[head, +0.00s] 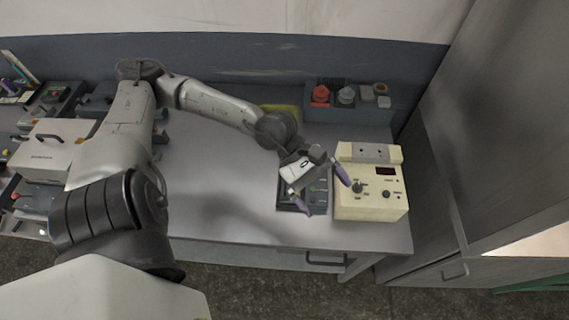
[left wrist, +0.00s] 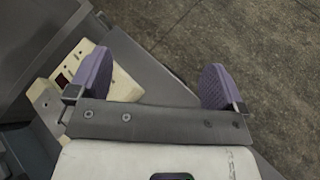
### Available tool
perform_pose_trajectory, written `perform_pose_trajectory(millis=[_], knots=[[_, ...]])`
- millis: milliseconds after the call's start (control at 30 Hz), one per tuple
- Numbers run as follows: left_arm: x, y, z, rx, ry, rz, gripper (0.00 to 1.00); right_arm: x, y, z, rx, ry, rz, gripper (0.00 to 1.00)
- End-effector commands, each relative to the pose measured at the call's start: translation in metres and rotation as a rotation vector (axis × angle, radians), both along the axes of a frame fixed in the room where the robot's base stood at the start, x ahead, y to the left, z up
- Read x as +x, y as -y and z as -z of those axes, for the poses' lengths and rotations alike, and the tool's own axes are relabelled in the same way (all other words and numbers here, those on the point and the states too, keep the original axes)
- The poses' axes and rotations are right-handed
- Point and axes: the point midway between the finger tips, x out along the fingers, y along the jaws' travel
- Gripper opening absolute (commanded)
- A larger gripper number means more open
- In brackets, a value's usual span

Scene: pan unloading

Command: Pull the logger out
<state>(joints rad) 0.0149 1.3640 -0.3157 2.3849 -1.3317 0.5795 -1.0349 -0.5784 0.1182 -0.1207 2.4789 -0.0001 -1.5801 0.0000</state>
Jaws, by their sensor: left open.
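My left gripper (head: 324,192) is open, its two purple fingers spread wide and empty. It hangs over a dark low device (head: 318,207) on the bench, beside a cream instrument box (head: 370,205) with knobs and a small dark display. The gripper hides much of the dark device, and I cannot tell for sure which thing is the logger. In the left wrist view the open fingers (left wrist: 156,82) show with nothing between them, over the bench edge and floor. The cream box (left wrist: 120,72) shows partly behind one finger there. My right gripper is not in view.
A dark tray (head: 330,112) with red and grey parts stands at the back, near a yellow item (head: 283,108). A light case (head: 48,150) and other equipment crowd the left. Grey cabinets (head: 500,130) close off the right. The bench middle (head: 225,180) is clear.

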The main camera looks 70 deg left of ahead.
Motion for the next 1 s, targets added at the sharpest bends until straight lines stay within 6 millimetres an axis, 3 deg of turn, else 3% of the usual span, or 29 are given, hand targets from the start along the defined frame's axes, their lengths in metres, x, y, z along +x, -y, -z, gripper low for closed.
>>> perform_pose_trajectory(millis=[33, 133, 300, 400, 500, 667, 1000], knots=[[-0.002, -0.022, 0.03, 0.186, 0.046, 0.075, 0.96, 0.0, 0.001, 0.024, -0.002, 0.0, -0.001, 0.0], [-0.006, -0.067, 0.055, 0.502, 0.095, 0.206, 0.96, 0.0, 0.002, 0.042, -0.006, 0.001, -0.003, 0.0], [-0.009, -0.133, 0.068, 0.887, 0.106, 0.346, 0.96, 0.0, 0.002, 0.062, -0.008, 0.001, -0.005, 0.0], [-0.011, -0.157, 0.067, 1.015, 0.094, 0.389, 0.96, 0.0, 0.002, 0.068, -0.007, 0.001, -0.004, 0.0], [-0.012, -0.17, 0.067, 1.086, 0.084, 0.413, 0.96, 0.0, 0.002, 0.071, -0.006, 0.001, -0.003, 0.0], [-0.01, -0.177, 0.078, 1.118, 0.078, 0.425, 0.96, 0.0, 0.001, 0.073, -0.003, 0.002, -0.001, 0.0], [-0.001, -0.176, 0.137, 1.112, 0.077, 0.422, 0.96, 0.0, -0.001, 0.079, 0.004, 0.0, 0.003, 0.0]])
